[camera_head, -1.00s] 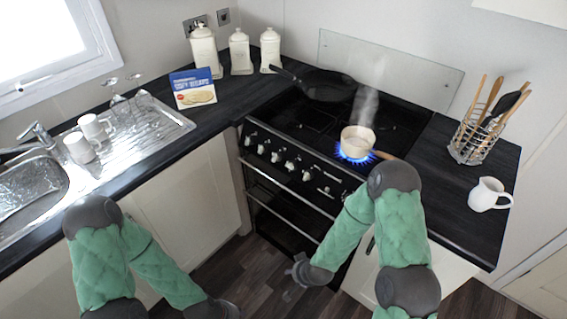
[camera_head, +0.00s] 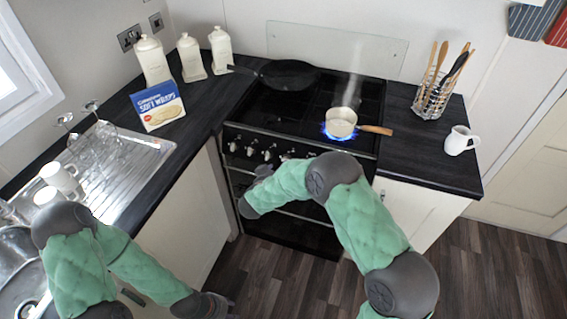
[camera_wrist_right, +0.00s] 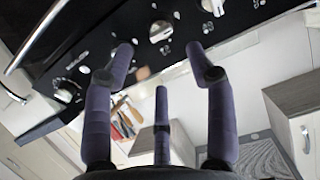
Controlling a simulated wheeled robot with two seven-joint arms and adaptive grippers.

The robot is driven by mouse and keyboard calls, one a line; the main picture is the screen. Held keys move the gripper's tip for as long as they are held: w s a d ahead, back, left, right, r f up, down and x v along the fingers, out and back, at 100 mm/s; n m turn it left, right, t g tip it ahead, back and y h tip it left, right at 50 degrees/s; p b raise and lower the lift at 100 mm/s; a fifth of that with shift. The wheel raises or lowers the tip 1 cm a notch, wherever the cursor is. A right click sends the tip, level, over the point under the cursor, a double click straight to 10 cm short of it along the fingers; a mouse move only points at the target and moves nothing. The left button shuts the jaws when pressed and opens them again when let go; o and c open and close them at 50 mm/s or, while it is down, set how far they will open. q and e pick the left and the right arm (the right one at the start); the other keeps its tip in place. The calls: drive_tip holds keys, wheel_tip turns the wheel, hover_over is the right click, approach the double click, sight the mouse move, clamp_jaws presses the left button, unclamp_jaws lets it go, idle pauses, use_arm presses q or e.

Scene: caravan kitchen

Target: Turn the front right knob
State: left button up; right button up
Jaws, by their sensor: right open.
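The stove's control panel carries a row of silver knobs (camera_head: 250,151) along its front edge. My right forearm and elbow cover the right part of this row, so I cannot make out the front right knob in the head view. My right gripper (camera_head: 262,173) is just in front of the panel, towards its left half. In the right wrist view its fingers (camera_wrist_right: 160,62) are spread and empty. One knob (camera_wrist_right: 160,32) lies just beyond the fingertips, apart from them; another knob (camera_wrist_right: 66,91) is at the left. My left gripper (camera_head: 205,305) hangs low at the bottom edge, its fingers unclear.
A saucepan (camera_head: 341,123) steams over a blue flame at the front right burner, its wooden handle pointing right. A black frying pan (camera_head: 290,75) sits at the back left. A white jug (camera_head: 460,140) and utensil basket (camera_head: 433,100) stand right. The oven handle runs below the panel.

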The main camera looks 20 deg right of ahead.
drive_tip(key=b+x, duration=0.2)
drive_tip(key=x, duration=0.6)
drive_tip(key=shift+w, duration=0.2)
drive_tip(key=shift+c, duration=0.3)
clamp_jaws()
